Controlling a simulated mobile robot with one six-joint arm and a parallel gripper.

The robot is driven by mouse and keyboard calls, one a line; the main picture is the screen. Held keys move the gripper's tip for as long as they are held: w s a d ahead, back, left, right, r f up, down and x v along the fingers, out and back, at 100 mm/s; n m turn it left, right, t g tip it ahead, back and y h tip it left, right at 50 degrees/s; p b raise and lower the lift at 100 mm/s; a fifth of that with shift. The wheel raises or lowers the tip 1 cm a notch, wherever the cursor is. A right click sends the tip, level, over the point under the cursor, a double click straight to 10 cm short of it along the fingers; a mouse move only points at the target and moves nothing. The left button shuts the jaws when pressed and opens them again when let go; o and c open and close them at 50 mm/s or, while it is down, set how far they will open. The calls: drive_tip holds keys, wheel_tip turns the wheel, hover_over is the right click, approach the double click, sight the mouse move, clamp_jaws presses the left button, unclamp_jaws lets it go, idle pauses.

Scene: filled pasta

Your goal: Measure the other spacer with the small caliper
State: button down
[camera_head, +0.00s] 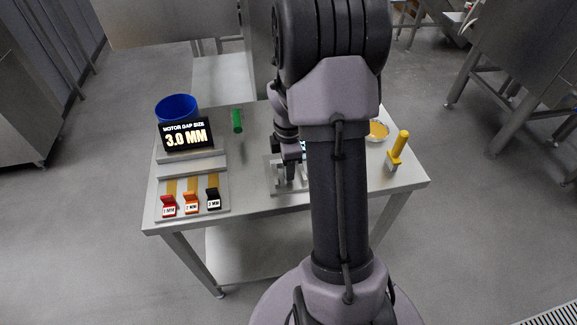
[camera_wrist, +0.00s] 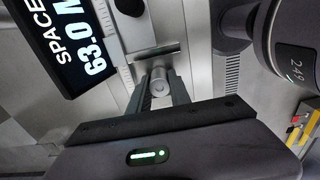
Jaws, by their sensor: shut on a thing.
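My gripper (camera_wrist: 160,92) is shut on a short pale grey cylinder, the spacer (camera_wrist: 160,80), seen end-on between the two fingers in the wrist view. The spacer is at the caliper (camera_wrist: 126,76), which has a ruled scale and metal jaws; I cannot tell whether both jaws touch it. A black caliper display (camera_wrist: 75,42) is partly cut off and reads "SPACE" and "63.0 M". In the head view my gripper (camera_head: 291,166) is low over the grey caliper stand (camera_head: 278,186) at the table's middle, and my arm hides much of it.
On the metal table (camera_head: 250,205) stand a blue bin (camera_head: 177,106), a "MOTOR GAP SIZE 3.0 MM" display (camera_head: 186,137), and red (camera_head: 168,203), orange (camera_head: 190,202) and black (camera_head: 213,198) labelled pieces. A green cylinder (camera_head: 237,121), yellow-filled bowl (camera_head: 378,131) and yellow-handled tool (camera_head: 398,148) stand farther back.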

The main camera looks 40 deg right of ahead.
drive_tip(key=shift+f, duration=0.3)
drive_tip(key=c, duration=1.1)
unclamp_jaws()
